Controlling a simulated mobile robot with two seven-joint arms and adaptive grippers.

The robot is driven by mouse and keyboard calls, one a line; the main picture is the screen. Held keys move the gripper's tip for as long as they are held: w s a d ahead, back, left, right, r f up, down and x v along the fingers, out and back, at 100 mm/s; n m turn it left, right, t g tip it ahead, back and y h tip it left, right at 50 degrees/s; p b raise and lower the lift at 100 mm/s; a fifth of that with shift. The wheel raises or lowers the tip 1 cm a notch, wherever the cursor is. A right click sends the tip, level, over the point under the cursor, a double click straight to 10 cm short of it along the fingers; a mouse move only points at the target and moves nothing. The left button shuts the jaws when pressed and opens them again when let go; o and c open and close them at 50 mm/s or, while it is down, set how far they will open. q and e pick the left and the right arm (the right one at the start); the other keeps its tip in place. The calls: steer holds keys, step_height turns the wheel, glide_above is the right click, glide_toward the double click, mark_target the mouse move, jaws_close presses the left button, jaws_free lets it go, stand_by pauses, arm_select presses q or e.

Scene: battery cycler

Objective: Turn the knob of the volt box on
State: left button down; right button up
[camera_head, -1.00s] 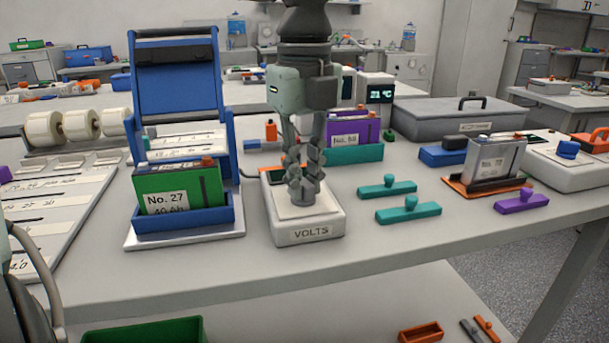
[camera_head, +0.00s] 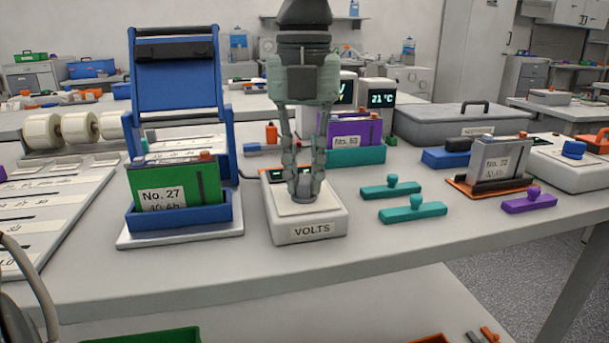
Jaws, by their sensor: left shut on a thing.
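The volt box (camera_head: 318,231) is a light grey box labelled VOLTS, standing near the front edge of the table in the middle of the head view. My left gripper (camera_head: 304,196) points straight down over its top plate. Its fingers are shut on the grey knob (camera_head: 305,198), which they mostly hide. A small dark display (camera_head: 274,176) shows at the box's back left corner, with a faint greenish mark. My right gripper is not in view.
Left of the box, a green No. 27 battery (camera_head: 178,186) sits in a blue cradle (camera_head: 180,219). A purple battery (camera_head: 357,129) stands behind. Teal clamp pieces (camera_head: 413,214) lie to the right, and a grey battery (camera_head: 499,160) stands farther right.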

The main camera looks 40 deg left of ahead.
mark_target(304, 178)
arm_select(q)
steer(key=shift+m, duration=0.5)
steer(key=c, duration=1.5)
jaws_free()
step_height(304, 178, up, 12)
steer(key=shift+r, duration=0.1)
